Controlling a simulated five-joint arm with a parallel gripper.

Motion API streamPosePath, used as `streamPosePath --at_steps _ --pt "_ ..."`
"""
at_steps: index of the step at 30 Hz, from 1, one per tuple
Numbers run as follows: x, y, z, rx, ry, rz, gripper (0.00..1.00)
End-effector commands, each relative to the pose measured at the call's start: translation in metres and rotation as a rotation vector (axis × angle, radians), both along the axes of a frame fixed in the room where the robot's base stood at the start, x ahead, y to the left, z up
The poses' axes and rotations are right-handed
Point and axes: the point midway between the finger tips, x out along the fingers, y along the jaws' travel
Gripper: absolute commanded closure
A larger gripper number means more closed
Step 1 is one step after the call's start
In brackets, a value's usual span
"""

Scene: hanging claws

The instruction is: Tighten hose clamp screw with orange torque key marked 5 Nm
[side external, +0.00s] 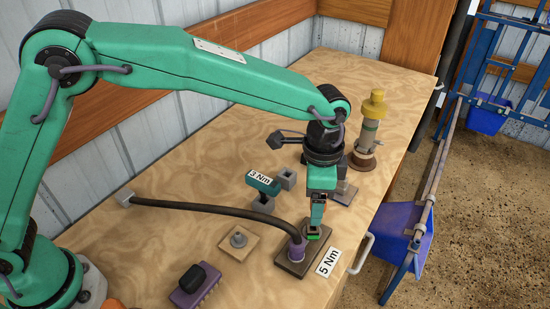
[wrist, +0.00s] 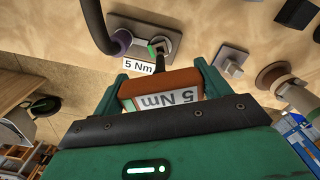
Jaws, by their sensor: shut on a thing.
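My gripper (side external: 316,226) points down over the hose end at the table's front. In the wrist view my gripper (wrist: 161,76) is shut on an orange-brown torque key (wrist: 160,84) whose white label reads 5 Nm. The key's dark shaft reaches toward the hose clamp (wrist: 157,47), which has a green and pale part. I cannot tell whether the tip is seated in its screw. The dark hose (side external: 215,209) ends in a purple collar (side external: 297,251) on a brown plate (side external: 291,264). The collar (wrist: 121,39) also shows in the wrist view.
A 5 Nm card (side external: 328,263) lies beside the plate. A teal key (side external: 262,185) with a label rests behind. A square block with a nut (side external: 239,240), a purple brush-like block (side external: 195,286) and a yellow-topped post (side external: 372,120) stand around. Blue bins (side external: 402,228) hang beyond the table edge.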

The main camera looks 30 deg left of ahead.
Motion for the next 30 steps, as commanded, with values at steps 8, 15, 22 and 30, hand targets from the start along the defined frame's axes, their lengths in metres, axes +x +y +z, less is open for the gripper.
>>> streamPosePath --at_steps 8,15,22,30 --pt "0.0 0.0 0.018 -0.002 -0.002 0.0 0.79" --pt "0.0 0.0 0.034 -0.002 -0.002 0.0 0.79" --pt "0.0 0.0 0.038 0.0 0.0 0.0 0.79" --pt "0.0 0.0 0.038 -0.001 0.0 0.008 0.79"
